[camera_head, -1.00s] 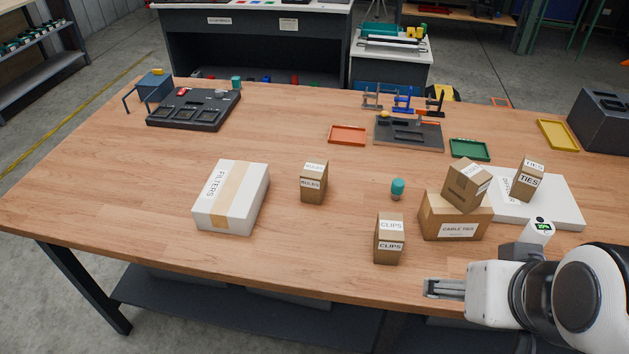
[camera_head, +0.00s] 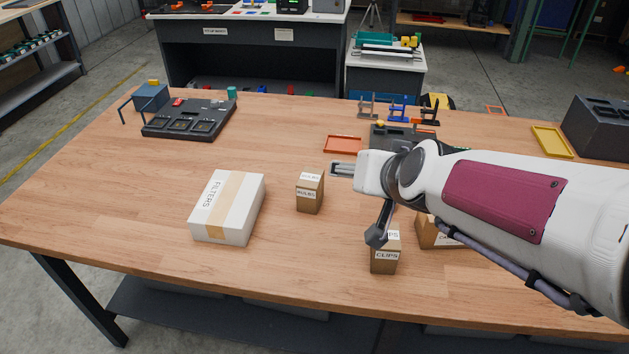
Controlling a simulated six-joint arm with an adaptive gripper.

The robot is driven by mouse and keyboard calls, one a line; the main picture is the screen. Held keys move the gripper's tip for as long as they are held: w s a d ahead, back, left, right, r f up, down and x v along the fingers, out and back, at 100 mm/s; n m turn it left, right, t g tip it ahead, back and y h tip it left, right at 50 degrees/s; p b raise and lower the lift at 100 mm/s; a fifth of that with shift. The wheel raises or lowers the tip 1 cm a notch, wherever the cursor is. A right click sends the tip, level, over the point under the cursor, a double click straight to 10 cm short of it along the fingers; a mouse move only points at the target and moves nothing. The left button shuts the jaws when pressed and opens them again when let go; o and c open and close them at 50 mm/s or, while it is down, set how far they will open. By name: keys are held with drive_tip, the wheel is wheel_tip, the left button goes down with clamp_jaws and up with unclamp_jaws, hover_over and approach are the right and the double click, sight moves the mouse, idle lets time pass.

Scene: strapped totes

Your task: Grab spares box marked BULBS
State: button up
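The small brown cardboard box marked BULBS (camera_head: 309,194) stands upright on the wooden table, with white labels on its top and front. My gripper (camera_head: 334,169) points left and appears in the picture just above and to the right of the box, apart from it. I cannot tell from this view whether its fingers are open or shut. Nothing shows held in it.
A white FILTERS box (camera_head: 228,208) lies left of the BULBS box. A CLIPS box (camera_head: 384,257) stands to the right, partly behind my arm. The cable ties box (camera_head: 428,232) is mostly hidden. An orange tray (camera_head: 343,144) lies behind. The table's front left is clear.

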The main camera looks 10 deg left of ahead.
drive_tip(key=w+a+f+t, duration=0.1)
drive_tip(key=w+a+f, duration=0.2)
drive_tip(key=w+a, duration=0.25)
drive_tip(key=m+t+h, duration=0.2)
hover_over(307, 190)
drive_tip(key=s+d, duration=0.2)
drive_tip(key=s, duration=0.1)
wheel_tip(307, 190, down, 8)
drive_tip(key=f+h, duration=0.1)
drive_tip(key=f, duration=0.1)
drive_tip(key=a+f, duration=0.1)
drive_tip(key=f, duration=0.1)
drive_tip(key=a+f+h, duration=0.1)
drive_tip(key=f, duration=0.1)
drive_tip(key=shift+w+a+f+t+h, duration=0.15)
drive_tip(key=shift+w+t+h, duration=0.05)
drive_tip(key=shift+t+h, duration=0.1)
drive_tip(key=shift+s+f+h, duration=0.15)
drive_tip(key=shift+f+h, duration=0.15)
drive_tip(key=shift+f, duration=0.35)
drive_tip(key=shift+x, duration=1.3)
drive_tip(key=shift+w+f, duration=0.8)
drive_tip(key=shift+w, duration=0.15)
drive_tip(key=shift+x, duration=1.4)
